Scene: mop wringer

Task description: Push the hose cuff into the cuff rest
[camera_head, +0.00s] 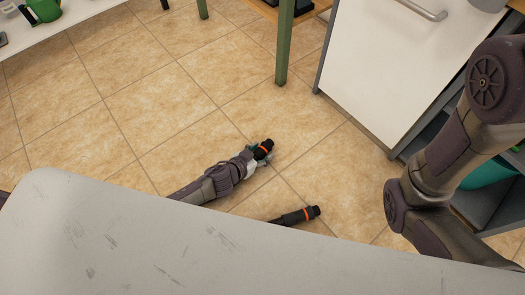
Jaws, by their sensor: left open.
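A black cuff-like piece with an orange ring (265,146) shows at the tip of my left gripper (260,160), low over the tiled floor. The left gripper is open, with its fingers around or just beside this piece; I cannot tell whether they touch it. I cannot tell which of the two is the hose cuff. No cuff rest can be made out. My right arm shows at the right, but its gripper is out of view.
A pale, scratched surface (150,240) fills the bottom and hides what lies below it. A white cabinet (385,60) stands at the upper right, and a green table leg (285,45) at the top. Tiled floor (130,95) is clear at the left.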

